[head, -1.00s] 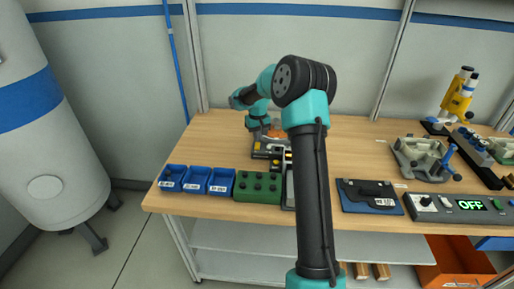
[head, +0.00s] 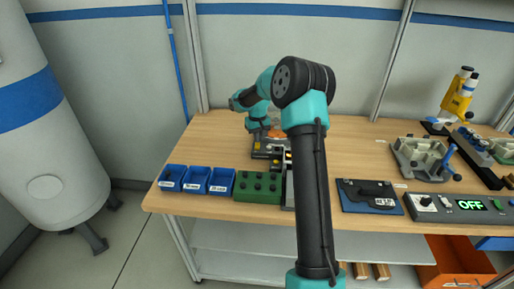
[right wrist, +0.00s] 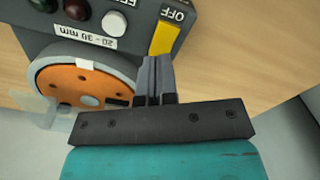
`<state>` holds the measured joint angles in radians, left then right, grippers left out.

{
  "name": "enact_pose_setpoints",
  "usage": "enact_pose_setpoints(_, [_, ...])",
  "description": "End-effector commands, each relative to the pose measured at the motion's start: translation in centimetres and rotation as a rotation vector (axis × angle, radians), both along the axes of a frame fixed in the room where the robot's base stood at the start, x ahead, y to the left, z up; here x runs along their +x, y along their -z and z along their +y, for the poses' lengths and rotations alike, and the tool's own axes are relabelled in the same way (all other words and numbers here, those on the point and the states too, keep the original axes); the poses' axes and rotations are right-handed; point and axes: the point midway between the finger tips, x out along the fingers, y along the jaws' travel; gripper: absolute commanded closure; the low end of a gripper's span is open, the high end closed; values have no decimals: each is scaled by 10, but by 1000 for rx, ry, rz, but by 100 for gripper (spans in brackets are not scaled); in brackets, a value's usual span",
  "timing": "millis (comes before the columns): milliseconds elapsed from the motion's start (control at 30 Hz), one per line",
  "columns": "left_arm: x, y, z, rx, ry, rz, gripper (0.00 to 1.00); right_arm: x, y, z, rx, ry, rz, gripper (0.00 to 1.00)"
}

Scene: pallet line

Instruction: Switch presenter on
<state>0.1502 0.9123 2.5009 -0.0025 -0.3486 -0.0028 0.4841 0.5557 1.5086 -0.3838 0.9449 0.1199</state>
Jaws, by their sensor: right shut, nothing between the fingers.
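The presenter, a dark grey box (right wrist: 130,50), fills the upper left of the right wrist view. It has an orange disc (right wrist: 62,97) with a pale hub, and a yellow rocker switch (right wrist: 165,38) beside the word OFF. My right gripper (right wrist: 153,62) is shut and empty, its fingertips right at the near end of the yellow switch; I cannot tell whether they touch it. In the head view the presenter (head: 262,153) is partly hidden behind my right arm, at the back left of the bench. My left gripper is not in view.
Blue bins (head: 196,180) and a green block (head: 258,188) stand along the bench's front left. A blue plate with a dark part (head: 370,196), a grey control box reading OFF (head: 462,207) and a grey fixture (head: 420,158) lie to the right.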

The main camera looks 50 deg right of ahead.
Motion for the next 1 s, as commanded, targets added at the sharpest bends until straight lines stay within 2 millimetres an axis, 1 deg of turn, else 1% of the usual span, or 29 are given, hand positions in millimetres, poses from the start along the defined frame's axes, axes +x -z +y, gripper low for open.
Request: enact_pose_setpoints(1000, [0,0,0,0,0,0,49,0,12,0,0,0,1,100])
